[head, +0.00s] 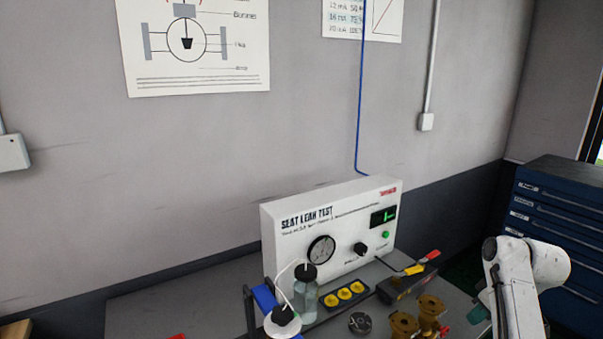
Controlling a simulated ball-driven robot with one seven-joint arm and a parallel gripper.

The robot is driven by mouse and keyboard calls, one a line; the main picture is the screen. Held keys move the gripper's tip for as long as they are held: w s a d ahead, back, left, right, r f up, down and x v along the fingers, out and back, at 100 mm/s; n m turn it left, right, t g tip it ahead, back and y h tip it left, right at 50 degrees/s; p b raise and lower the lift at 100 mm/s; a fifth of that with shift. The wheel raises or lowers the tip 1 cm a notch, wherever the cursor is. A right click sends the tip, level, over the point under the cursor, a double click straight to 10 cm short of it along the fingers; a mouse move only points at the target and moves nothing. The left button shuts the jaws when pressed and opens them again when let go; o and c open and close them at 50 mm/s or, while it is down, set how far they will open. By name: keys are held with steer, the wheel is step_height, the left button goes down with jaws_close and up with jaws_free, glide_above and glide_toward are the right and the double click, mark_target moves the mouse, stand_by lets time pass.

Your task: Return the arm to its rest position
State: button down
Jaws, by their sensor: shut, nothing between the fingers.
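Part of my white arm (518,282) shows at the lower right, bent at a joint, with its lower part cut off by the bottom edge. My gripper is not in view, so its pose cannot be seen. The visible arm links stand in front of the blue drawer cabinet and to the right of the bench.
A grey bench (190,300) carries a white seat leak test box (330,228), a clear bottle (306,296), a black block with yellow rings (344,295), brass valve parts (404,326) and a yellow-and-red-handled tool (415,269). A blue drawer cabinet (555,215) stands at right.

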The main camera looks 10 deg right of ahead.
steer(key=s+a+f+m+g, duration=0.2)
steer(key=s+a+f, duration=1.2)
steer(key=s+a, duration=0.5)
steer(key=s, duration=0.6)
steer(key=s+a+m+h, duration=0.1)
steer(key=s+a, duration=0.2)
steer(key=s, duration=0.7)
steer(key=shift+s+a+g, duration=0.2)
steer(key=shift+a+g, duration=0.15)
steer(key=shift+g, duration=0.05)
steer(key=shift+r, duration=0.1)
